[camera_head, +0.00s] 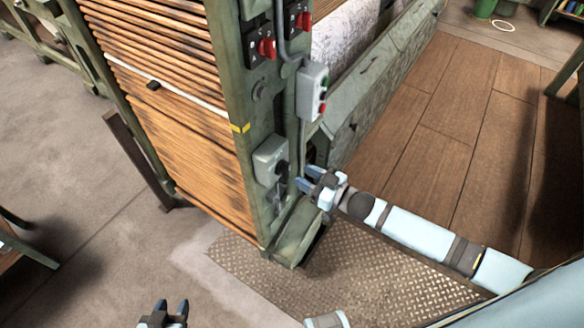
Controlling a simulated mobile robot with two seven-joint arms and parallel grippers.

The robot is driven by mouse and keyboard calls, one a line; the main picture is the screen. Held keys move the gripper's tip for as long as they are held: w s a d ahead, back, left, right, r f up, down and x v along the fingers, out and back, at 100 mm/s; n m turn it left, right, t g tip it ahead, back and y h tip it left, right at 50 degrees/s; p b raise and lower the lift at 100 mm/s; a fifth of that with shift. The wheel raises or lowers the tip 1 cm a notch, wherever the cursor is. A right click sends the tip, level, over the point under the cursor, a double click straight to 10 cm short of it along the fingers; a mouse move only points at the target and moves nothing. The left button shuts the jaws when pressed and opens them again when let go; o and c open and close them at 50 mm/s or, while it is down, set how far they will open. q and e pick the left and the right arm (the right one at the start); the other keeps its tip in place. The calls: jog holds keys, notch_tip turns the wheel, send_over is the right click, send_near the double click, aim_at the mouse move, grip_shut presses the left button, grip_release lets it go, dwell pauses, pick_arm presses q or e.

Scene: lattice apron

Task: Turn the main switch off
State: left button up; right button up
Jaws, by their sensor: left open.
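No label reading "main switch" can be made out. A grey box with a dark lever (282,178) is mounted low on the green machine post; the lever appears to hang downward. Higher on the post are two dark panels with red rotary knobs (267,48) and (303,20). My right gripper (303,178) is just right of the lever, its fingers apart and pointing left at it; I cannot tell whether they touch. My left gripper (172,309) is open and empty at the bottom edge, over the floor, away from the post.
A grey push-button box (313,91) with green and red buttons hangs above my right gripper, with a conduit beside it. Wooden slats (170,120) fill the machine's left side. A metal tread plate (350,270) lies below.

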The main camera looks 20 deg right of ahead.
aim_at(285, 170)
jog(key=shift+x, duration=2.4)
grip_shut()
